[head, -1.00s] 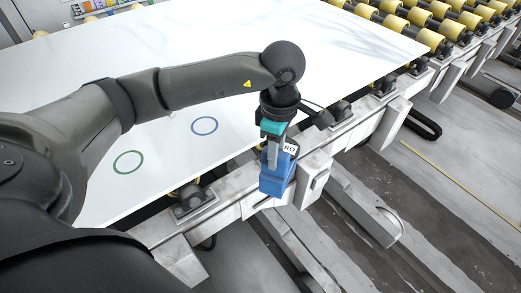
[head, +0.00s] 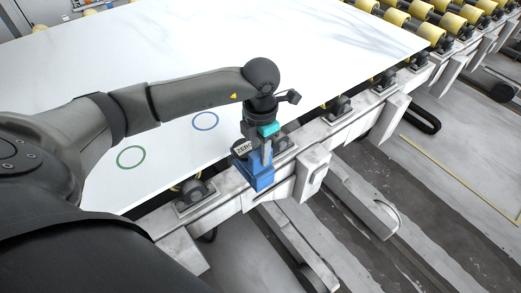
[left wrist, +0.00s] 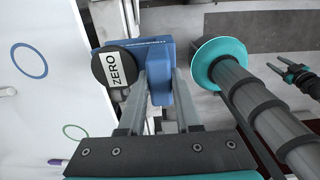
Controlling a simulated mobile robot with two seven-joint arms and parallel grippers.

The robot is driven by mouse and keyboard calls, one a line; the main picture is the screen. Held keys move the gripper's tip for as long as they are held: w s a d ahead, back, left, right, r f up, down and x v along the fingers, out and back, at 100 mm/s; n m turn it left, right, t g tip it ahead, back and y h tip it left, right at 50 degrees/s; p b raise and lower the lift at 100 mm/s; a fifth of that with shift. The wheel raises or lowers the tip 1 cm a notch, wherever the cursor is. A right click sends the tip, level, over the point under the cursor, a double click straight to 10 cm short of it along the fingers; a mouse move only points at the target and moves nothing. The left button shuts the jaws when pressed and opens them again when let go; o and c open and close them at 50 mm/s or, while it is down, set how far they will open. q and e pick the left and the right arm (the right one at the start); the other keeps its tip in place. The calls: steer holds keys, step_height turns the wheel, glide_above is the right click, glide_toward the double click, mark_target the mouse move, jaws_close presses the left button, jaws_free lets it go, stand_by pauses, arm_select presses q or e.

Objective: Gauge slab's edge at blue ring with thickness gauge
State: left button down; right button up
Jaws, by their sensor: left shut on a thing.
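My left gripper (head: 262,155) is shut on the blue thickness gauge (head: 261,178) and holds it beside the slab's near edge, above the roller frame. The gauge (left wrist: 163,62) also shows in the left wrist view, between the grey fingers, with its round dark dial marked ZERO (left wrist: 121,70) toward the slab. The dial overlaps the slab's edge in the picture; I cannot tell whether they touch. The white slab (head: 300,60) lies flat. The blue ring (head: 205,112) is on it, left of the gauge; it also shows in the left wrist view (left wrist: 16,51).
A green ring (head: 130,147) lies farther left on the slab. The metal roller frame (head: 315,160) runs below the near edge. Yellow rollers (head: 440,35) stand beyond the slab at the upper right. The grey floor in front is open at the right.

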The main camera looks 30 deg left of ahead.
arm_select(q)
steer(key=f+b, duration=0.4)
steer(key=f, duration=0.1)
steer(key=a+f+b, duration=0.1)
steer(key=f+b, duration=0.2)
steer(key=shift+w, duration=0.25)
steer(key=shift+w+a, duration=0.1)
steer(key=shift+a, duration=0.05)
steer(key=w+a+b, duration=0.4)
steer(key=a, duration=0.6)
steer(key=shift+b, duration=0.3)
stand_by(0.4)
steer(key=shift+w+a+r, duration=0.1)
steer(key=shift+a, duration=0.05)
stand_by(0.7)
stand_by(1.3)
